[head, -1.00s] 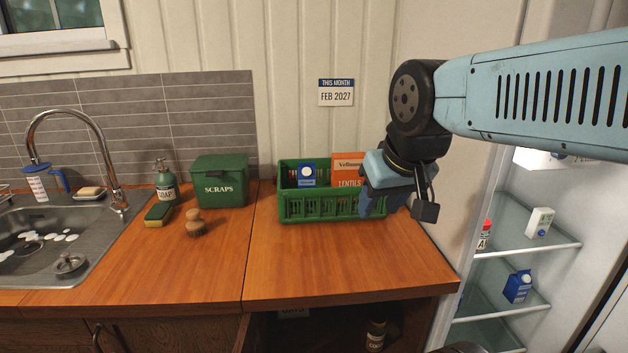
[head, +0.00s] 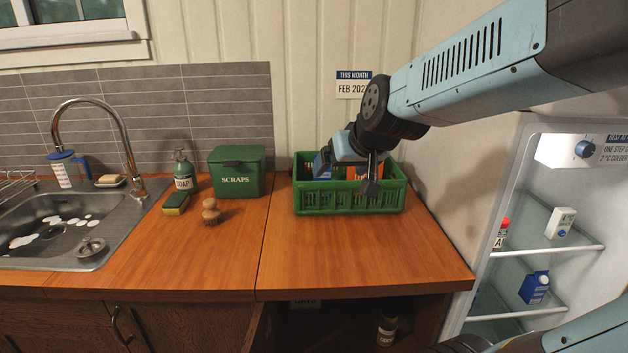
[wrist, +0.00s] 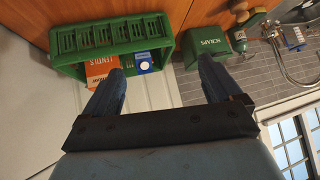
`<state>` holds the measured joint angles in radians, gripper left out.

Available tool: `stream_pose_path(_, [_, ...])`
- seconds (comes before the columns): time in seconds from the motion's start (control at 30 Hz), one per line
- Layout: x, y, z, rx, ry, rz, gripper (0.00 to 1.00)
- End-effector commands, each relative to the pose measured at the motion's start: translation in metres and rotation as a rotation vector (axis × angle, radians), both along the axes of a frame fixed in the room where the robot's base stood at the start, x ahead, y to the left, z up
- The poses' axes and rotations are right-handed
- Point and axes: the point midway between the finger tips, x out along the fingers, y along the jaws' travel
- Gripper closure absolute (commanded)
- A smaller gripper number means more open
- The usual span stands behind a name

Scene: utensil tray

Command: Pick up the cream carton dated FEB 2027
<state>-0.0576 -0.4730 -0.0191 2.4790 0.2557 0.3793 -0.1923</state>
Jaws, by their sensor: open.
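A blue-and-white carton (head: 322,165) stands in the green crate (head: 350,202) on the counter, partly hidden by my arm. In the wrist view the same carton (wrist: 144,66) lies between my finger directions, near the crate's rim. I cannot read a date on it. In the fridge, a white carton (head: 561,222) is on the upper shelf and a blue carton (head: 534,287) on a lower one. Their dates are not legible, and which carton is cream I cannot tell.
An orange lentils box (wrist: 101,69) shares the crate. A wall sign (head: 353,85) reads this month, FEB 2027. A green scraps bin (head: 237,172) stands left of the crate. A red-capped bottle (head: 501,234) is in the fridge. The counter front is clear.

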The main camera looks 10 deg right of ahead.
Motion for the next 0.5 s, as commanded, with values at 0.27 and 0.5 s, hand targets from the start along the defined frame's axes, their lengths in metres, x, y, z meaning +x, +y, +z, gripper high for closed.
stream_pose_path(0.27, [0.079, 0.012, -0.020, 0.022, -0.154, -0.060, 0.08])
stream_pose_path(0.5, [0.134, 0.008, -0.044, -0.012, -0.276, -0.163, 0.08])
